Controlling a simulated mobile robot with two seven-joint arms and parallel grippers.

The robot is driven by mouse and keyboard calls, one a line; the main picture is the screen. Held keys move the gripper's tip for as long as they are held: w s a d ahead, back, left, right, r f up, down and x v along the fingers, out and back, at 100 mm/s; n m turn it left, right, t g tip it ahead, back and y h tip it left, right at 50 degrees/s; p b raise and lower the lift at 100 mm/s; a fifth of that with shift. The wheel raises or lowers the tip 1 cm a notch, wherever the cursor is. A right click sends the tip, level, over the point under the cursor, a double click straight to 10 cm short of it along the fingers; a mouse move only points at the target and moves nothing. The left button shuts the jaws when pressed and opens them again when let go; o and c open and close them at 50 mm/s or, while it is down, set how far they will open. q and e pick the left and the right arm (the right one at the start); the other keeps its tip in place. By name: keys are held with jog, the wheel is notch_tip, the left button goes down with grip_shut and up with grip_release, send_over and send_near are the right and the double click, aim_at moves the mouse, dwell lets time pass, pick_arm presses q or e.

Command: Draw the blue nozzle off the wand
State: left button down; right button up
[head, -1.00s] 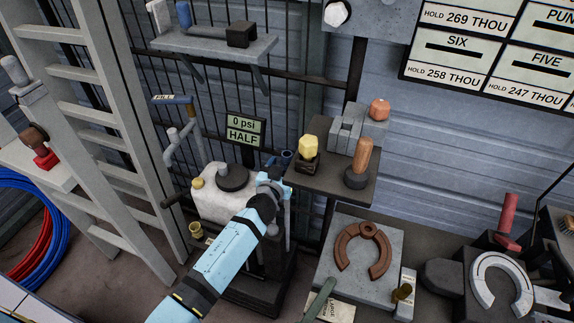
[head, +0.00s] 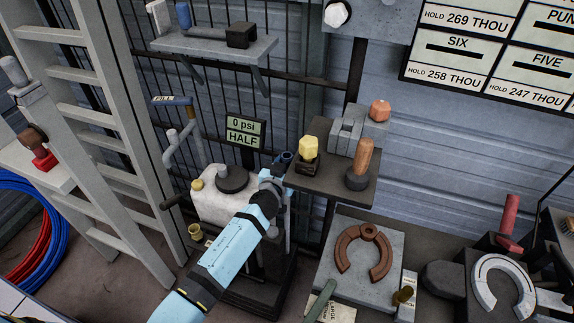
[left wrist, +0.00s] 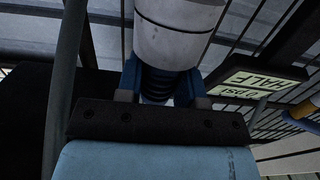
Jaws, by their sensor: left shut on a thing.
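My left gripper (head: 275,180) is beside the white tank, at its upper right in the head view. In the left wrist view the fingers of my left gripper (left wrist: 163,88) are shut on a dark blue ribbed piece, the blue nozzle (left wrist: 157,84). A pale grey cylinder (left wrist: 175,35) meets the nozzle there; I cannot tell if it is the wand. In the head view a small dark blue round piece (head: 285,157) shows just beyond the fingers. The hand hides most of the joint. My right gripper is not in view.
The white tank (head: 213,207) stands behind my left arm. A shelf (head: 330,184) with a yellow knob (head: 309,146) and a wooden-handled tool (head: 362,157) is close on the right. The HALF sign (head: 244,131) hangs behind. A ladder (head: 112,140) stands left.

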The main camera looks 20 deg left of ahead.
pick_arm(q)
jog(key=shift+r+p, duration=0.9)
jog(key=shift+r, duration=0.15)
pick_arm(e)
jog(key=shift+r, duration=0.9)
